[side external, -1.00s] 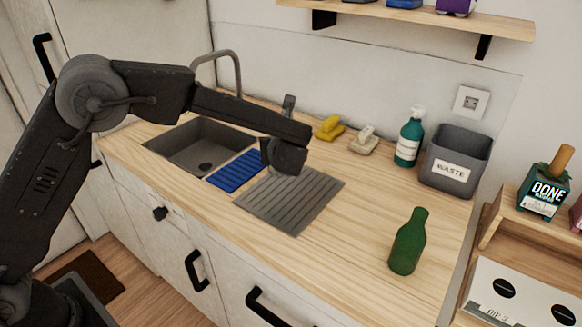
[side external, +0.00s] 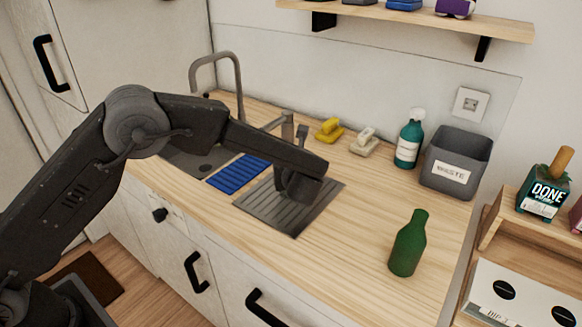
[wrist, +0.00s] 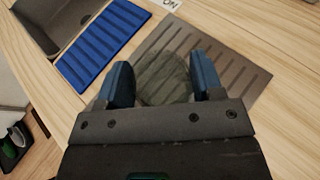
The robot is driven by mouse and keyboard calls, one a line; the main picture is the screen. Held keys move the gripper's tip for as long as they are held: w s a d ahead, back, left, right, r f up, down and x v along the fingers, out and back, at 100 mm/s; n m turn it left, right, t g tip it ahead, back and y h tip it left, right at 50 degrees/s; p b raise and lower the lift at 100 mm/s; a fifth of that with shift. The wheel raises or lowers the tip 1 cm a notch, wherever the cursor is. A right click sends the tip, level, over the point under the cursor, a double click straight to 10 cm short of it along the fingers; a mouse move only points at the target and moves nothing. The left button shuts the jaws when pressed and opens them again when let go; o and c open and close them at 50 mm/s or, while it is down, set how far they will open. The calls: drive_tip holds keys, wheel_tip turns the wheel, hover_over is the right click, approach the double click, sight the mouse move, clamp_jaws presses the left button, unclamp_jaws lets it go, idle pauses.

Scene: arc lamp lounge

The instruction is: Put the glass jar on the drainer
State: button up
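The glass jar (wrist: 165,80), see-through and greenish grey, shows between the two blue-lined fingers of my gripper (wrist: 161,78) in the wrist view. The fingers appear shut on its sides. Behind the jar is the grey ribbed drainer (wrist: 222,60). In the side view my gripper (side external: 290,188) is low over the drainer (side external: 270,215), and the jar cannot be made out there. I cannot tell whether the jar's base touches the drainer.
A blue ribbed mat (side external: 238,173) lies between the sink (side external: 190,160) and the drainer. A green bottle (side external: 408,245) stands on the counter to the right. A soap bottle (side external: 409,140) and a waste bin (side external: 455,160) stand at the back.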

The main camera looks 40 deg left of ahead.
drive_tip(key=o, duration=0.5)
drive_tip(key=shift+c, duration=0.2)
drive_tip(key=shift+r, duration=0.2)
drive_tip(key=v, duration=1.2)
